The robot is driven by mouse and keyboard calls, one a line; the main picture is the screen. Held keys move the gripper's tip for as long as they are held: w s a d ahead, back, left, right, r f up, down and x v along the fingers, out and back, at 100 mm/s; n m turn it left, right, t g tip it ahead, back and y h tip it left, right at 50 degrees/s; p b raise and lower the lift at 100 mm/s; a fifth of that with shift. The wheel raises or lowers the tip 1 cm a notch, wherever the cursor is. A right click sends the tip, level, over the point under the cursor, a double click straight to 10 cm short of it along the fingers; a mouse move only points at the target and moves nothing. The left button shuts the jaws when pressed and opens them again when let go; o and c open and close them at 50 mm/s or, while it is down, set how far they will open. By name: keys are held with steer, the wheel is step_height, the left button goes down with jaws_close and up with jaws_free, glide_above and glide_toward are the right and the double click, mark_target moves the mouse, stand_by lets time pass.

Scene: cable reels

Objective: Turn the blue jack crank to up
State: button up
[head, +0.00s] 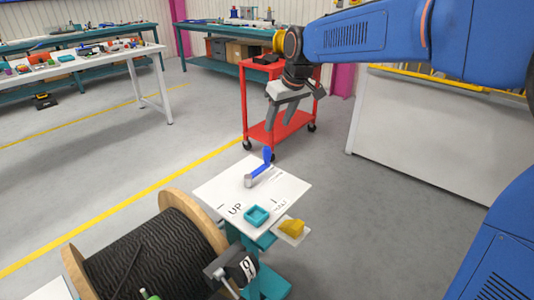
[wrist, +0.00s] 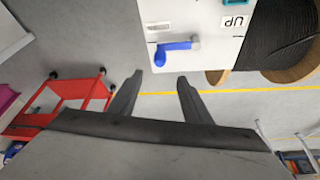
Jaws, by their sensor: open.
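The blue jack crank (head: 261,168) is on a white panel (head: 215,188) on a teal stand. Its arm runs from a grey hub (head: 248,181) toward the panel's far edge, with the blue handle standing up at its end. The wrist view shows the crank (wrist: 178,46) with its arm pointing left from the hub, away from the "UP" label (wrist: 235,22). That label (head: 234,209) is at the panel's near left in the head view. My gripper (head: 280,124) is open and empty, above and beyond the panel. In the wrist view its fingertips (wrist: 160,77) are below the crank, apart from it.
A large black cable reel (head: 150,255) stands close at the left. A red cart (head: 258,118) stands behind. Grey floor is clear around the stand's far side.

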mark_target(268, 149)
steer(key=x, duration=1.6)
steer(key=shift+w+f, duration=0.1)
steer(key=shift+f, duration=0.35)
jaws_close()
